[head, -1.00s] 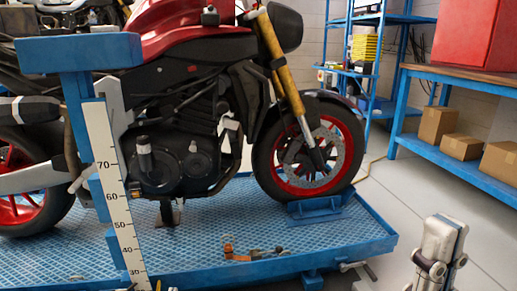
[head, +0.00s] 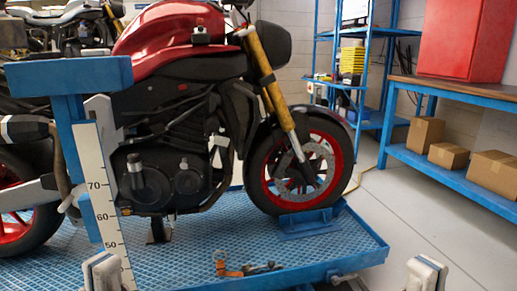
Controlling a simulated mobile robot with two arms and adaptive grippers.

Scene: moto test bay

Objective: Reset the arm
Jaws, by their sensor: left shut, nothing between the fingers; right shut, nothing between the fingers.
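My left gripper (head: 103,267) shows at the bottom left, pale with a dark blue stripe, only its tip end in view. It is shut and empty, in front of the foot of the measuring scale. My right gripper (head: 427,268) shows at the bottom right, in front of the grey floor. It is also shut and empty. The rest of both grippers and both arms lies below the frame.
A red motorcycle (head: 172,35) stands on a blue lift platform (head: 335,252) with loose tools (head: 245,270). A blue post with a measuring scale (head: 100,195) stands at left. A workbench (head: 455,174) with boxes is at right. Floor (head: 390,225) between is clear.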

